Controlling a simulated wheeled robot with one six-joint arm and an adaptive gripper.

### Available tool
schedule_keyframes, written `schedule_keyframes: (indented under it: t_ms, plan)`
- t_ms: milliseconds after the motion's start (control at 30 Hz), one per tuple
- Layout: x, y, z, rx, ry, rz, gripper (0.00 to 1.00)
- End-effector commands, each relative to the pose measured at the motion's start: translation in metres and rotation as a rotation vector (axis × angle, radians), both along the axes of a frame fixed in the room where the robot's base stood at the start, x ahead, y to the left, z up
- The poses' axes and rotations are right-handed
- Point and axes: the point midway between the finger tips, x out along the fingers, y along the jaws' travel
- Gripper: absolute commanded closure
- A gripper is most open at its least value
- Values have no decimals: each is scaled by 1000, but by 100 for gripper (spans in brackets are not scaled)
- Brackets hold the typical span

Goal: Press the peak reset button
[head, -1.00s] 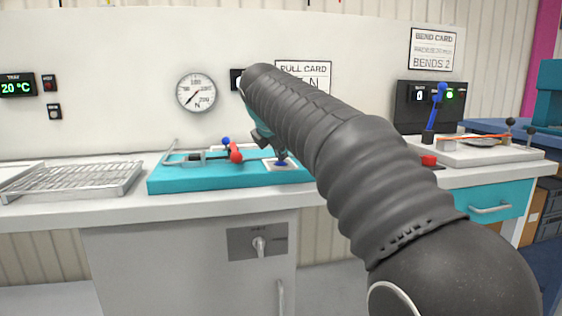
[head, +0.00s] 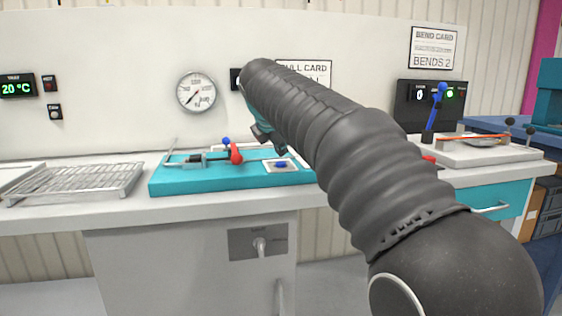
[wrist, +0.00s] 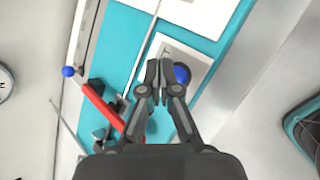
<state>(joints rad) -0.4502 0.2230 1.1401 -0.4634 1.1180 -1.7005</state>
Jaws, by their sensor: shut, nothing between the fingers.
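A round blue button (head: 281,165) sits on a white plate (head: 270,170) at the right end of a teal bench fixture (head: 180,184). I take it as the peak reset button; its label is too small to read. My gripper (head: 283,151) points down just above the button, with a small gap showing in the head view. In the wrist view my gripper (wrist: 160,88) is shut and empty, and the blue button (wrist: 182,73) shows right beside the fingertips, partly hidden by the right finger.
A red lever (head: 236,154) and a blue knob (head: 226,141) stand left on the fixture. A round dial gauge (head: 196,93) hangs on the wall behind. A wire rack (head: 75,180) lies at left. A bend station with a blue lever (head: 436,105) stands at right.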

Motion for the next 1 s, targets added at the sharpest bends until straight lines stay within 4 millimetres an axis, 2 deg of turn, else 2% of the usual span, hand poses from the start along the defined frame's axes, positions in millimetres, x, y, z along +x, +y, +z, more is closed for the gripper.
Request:
schedule_keyframes:
  t_ms: [600, 1000]
  plan:
    - [0, 0, 44, 1, -1, 0, 100]
    - [0, 0, 50, 0, 0, 0, 100]
